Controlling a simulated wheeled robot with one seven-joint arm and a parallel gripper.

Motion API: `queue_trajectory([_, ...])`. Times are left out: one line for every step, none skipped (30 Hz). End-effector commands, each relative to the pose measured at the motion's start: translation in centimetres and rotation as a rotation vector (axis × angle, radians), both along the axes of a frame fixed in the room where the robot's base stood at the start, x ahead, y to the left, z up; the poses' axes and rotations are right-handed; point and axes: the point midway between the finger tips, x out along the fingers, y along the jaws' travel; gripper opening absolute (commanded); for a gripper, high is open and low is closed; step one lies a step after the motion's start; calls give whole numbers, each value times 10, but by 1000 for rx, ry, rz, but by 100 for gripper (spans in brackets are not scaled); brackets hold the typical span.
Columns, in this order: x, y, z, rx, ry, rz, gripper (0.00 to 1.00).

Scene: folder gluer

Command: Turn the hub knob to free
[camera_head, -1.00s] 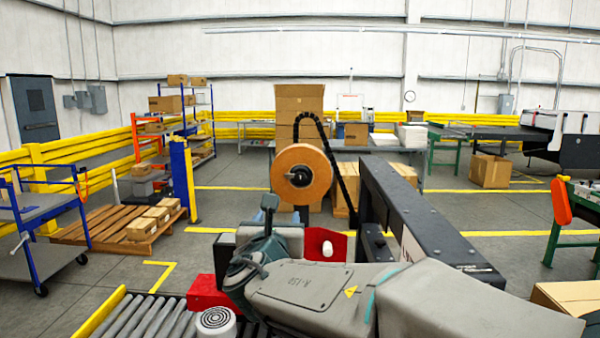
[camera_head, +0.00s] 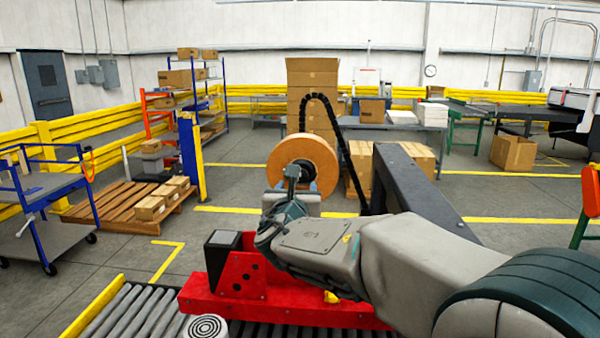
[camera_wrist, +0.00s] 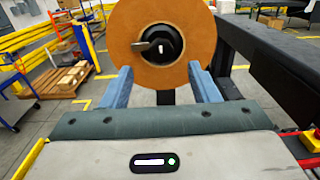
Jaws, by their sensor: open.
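The hub knob (camera_wrist: 160,46) is a black round piece with a grey lever and a white mark, at the centre of a brown tape reel (camera_wrist: 125,30) in the wrist view. The lever points left. In the head view the brown reel (camera_head: 321,152) stands upright, with its hub partly hidden behind my wrist. My gripper (camera_wrist: 159,80) is open, its two blue fingers spread apart below and either side of the hub. It points at the reel's face and holds nothing. It also shows in the head view (camera_head: 300,182), where the fingers are mostly hidden.
A dark beam (camera_head: 425,190) runs along the right of the reel. A red machine block (camera_head: 290,305) sits below my arm, beside a roller conveyor (camera_head: 140,315). A black cable chain (camera_head: 343,150) arches behind the reel.

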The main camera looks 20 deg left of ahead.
Motion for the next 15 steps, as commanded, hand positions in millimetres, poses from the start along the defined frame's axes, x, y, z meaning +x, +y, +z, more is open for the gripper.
queue_trajectory([10, 2, 2, 0, 2, -2, 55])
queue_trajectory([16, 3, 2, -1, 1, -1, 55])
queue_trajectory([23, 5, 2, -1, 2, -1, 55])
queue_trajectory([27, 6, 3, -1, 2, -2, 55])
queue_trajectory([32, 7, 2, -1, 2, -2, 55])
queue_trajectory([38, 8, 2, -1, 1, -3, 55])
queue_trajectory([43, 8, 2, -1, 1, -4, 55])
queue_trajectory([47, 9, 2, 0, 1, -4, 55])
queue_trajectory([51, 10, 2, 0, 1, -4, 55])
queue_trajectory([54, 11, 2, 0, 1, -4, 55])
queue_trajectory([57, 12, 2, 0, 1, -4, 55])
queue_trajectory([60, 13, 2, 0, 0, -3, 55])
queue_trajectory([62, 13, 1, -1, 0, -3, 55])
queue_trajectory([63, 13, 1, -1, 0, -2, 55])
queue_trajectory([65, 14, 1, -1, 0, -2, 55])
